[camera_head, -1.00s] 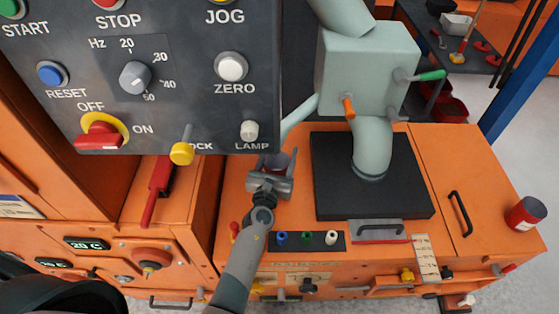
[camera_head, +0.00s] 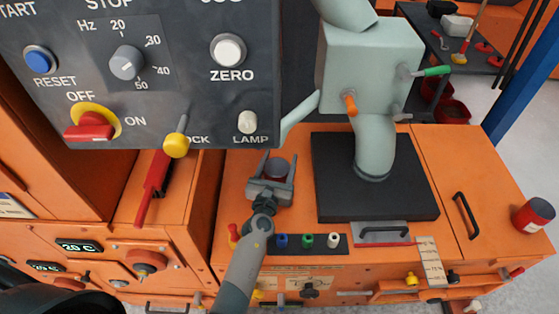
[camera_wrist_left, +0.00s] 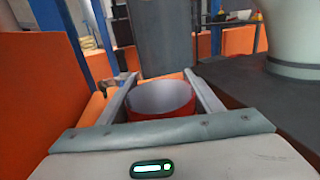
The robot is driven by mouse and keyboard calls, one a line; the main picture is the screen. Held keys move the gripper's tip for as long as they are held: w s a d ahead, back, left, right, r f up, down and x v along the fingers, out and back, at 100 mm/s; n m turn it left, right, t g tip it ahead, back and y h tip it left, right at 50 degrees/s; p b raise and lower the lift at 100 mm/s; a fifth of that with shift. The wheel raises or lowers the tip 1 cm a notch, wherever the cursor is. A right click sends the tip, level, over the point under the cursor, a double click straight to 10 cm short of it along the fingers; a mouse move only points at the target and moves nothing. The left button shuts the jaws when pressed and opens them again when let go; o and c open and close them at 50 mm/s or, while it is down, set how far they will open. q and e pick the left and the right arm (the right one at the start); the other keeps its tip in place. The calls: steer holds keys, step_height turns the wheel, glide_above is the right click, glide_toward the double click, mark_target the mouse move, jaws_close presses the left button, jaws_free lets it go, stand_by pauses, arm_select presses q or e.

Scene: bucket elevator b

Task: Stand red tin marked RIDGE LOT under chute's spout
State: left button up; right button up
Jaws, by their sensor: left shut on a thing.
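A red tin (camera_head: 276,169) with an open, pale inside stands between the fingers of my left gripper (camera_head: 278,172), left of the black plate. It also shows in the left wrist view (camera_wrist_left: 162,101), upright with a finger on each side; my left gripper is shut on it. No marking on it is readable. The chute's pale green spout (camera_head: 372,155) bends down over the black plate (camera_head: 334,198), to the right of the held tin. My right gripper is not in view.
A grey control panel (camera_head: 185,75) hangs close above and left of my left gripper. A strip of coloured knobs (camera_head: 307,241) and a metal plate with a black handle (camera_head: 381,233) lie at the front. A black handle (camera_head: 466,215) stands on the right-hand cover.

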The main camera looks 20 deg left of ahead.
mark_target(274, 180)
arm_select(q)
steer(key=shift+f, duration=0.1)
steer(key=o, duration=1.2)
steer(key=shift+c, duration=0.2)
steer(key=shift+s, duration=0.15)
steer(key=shift+s+d, duration=0.2)
steer(key=shift+s, duration=3.45)
